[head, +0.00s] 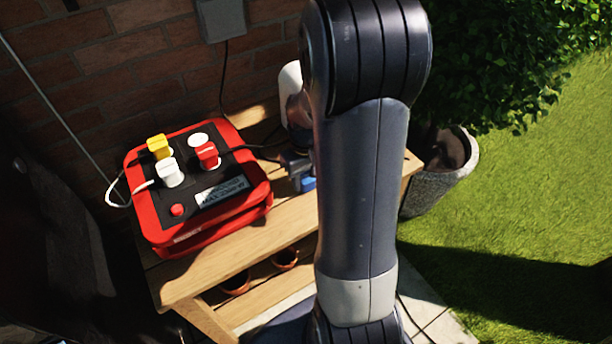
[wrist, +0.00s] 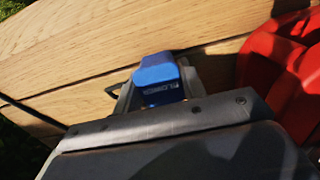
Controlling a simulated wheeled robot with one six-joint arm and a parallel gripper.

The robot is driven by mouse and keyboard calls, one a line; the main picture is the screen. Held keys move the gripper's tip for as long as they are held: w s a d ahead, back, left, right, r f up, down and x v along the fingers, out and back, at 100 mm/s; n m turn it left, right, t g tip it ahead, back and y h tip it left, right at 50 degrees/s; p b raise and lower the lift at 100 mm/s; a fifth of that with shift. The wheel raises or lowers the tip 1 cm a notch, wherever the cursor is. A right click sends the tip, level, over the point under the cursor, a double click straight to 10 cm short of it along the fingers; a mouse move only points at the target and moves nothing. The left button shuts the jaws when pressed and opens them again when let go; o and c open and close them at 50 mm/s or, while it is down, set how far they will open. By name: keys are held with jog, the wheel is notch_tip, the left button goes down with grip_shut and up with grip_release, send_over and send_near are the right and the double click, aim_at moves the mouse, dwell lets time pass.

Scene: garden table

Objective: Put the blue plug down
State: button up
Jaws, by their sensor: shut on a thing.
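The blue plug (wrist: 160,83) shows in the wrist view, held between the fingers of my gripper (wrist: 158,100), with white lettering on its side. Behind it is the wooden table top (wrist: 90,45); I cannot tell whether the plug touches the wood. In the head view a small part of the blue plug (head: 308,184) shows to the left of my arm, over the right part of the table (head: 235,258). My arm hides most of my gripper (head: 298,168) there.
A red power box (head: 160,222) stands on the table's left part with yellow, white and red plugs in it and one bare round socket. Its red edge (wrist: 275,65) is at the right in the wrist view. Terracotta pots (head: 286,258) stand on the lower shelf. A stone planter (head: 440,175) is right.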

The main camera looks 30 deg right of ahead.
aim_at(306, 176)
jog(key=shift+f, duration=0.2)
jog(key=o, duration=1.3)
jog(key=shift+r, duration=0.15)
notch_tip(306, 176, up, 13)
jog(key=shift+p, duration=1.25)
notch_tip(306, 176, down, 13)
jog(key=b, duration=0.2)
jog(key=shift+f+b, duration=0.2)
jog(key=shift+b, duration=0.15)
jog(key=shift+r+p, duration=0.3)
jog(key=shift+r, duration=0.15)
jog(key=shift+f, duration=0.1)
